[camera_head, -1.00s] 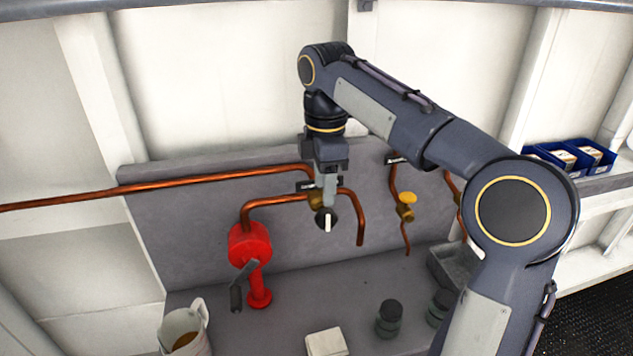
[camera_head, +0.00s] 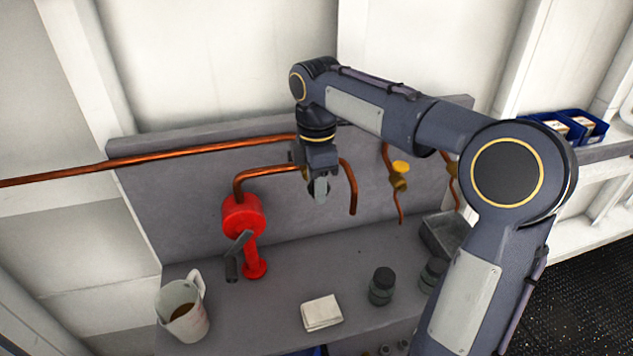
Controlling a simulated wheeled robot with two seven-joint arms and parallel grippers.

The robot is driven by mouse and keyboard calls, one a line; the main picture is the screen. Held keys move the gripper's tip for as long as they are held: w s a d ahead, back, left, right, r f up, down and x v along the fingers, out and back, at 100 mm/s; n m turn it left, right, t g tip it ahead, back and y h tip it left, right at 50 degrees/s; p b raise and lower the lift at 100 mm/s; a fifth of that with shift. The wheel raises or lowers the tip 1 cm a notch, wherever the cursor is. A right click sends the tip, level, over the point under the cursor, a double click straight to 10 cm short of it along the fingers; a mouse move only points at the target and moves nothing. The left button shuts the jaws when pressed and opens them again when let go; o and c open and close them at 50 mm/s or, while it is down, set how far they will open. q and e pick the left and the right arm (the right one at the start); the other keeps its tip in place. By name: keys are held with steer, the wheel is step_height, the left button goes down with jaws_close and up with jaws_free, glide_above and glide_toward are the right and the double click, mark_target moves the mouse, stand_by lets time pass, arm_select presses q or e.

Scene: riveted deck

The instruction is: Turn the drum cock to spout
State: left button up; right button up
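The drum cock (camera_head: 311,188) sits where the copper pipes meet on the grey back panel, between the red hand pump (camera_head: 243,217) and the down-bent copper spout pipe (camera_head: 351,188). Only a dark sliver of its round handle shows; my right gripper hides the rest, including the pointer. My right gripper (camera_head: 319,189) points down in front of the cock, its light grey finger over the handle. I cannot tell whether its fingers touch or close on the handle. My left gripper is out of view.
A jug (camera_head: 183,312) with brown liquid stands at the bench's front left. A folded white cloth (camera_head: 321,313) and dark jars (camera_head: 382,286) lie to its right. A yellow-handled valve (camera_head: 400,169) is right of the spout pipe. A grey tray (camera_head: 445,237) stands further right.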

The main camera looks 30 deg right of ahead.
steer(key=c, duration=0.7)
steer(key=shift+a+r+g+h+p, duration=0.1)
steer(key=shift+a+g+h+p, duration=0.05)
steer(key=shift+h+p, duration=0.5)
steer(key=shift+a+r+g+h+p, duration=0.15)
steer(key=shift+h+p, duration=0.3)
steer(key=shift+p, duration=0.3)
steer(key=shift+c, duration=0.2)
steer(key=shift+a+f+g+h+p, duration=0.1)
steer(key=shift+f+g+h+p, duration=0.2)
steer(key=shift+h+p, duration=0.75)
steer(key=shift+w+a+f+h, duration=0.1)
steer(key=shift+f+h, duration=0.1)
steer(key=shift+h, duration=0.95)
steer(key=h, duration=0.2)
steer(key=g+h, duration=0.1)
steer(key=h, duration=0.1)
steer(key=shift+a+f, duration=0.1)
steer(key=shift+f, duration=0.25)
steer(key=h, duration=0.2)
steer(key=g+h, duration=0.1)
steer(key=shift+f+h, duration=0.25)
steer(key=shift+h, duration=0.15)
steer(key=shift+f+g+h, duration=0.2)
steer(key=shift+g+h, duration=0.2)
steer(key=shift+h, duration=1.1)
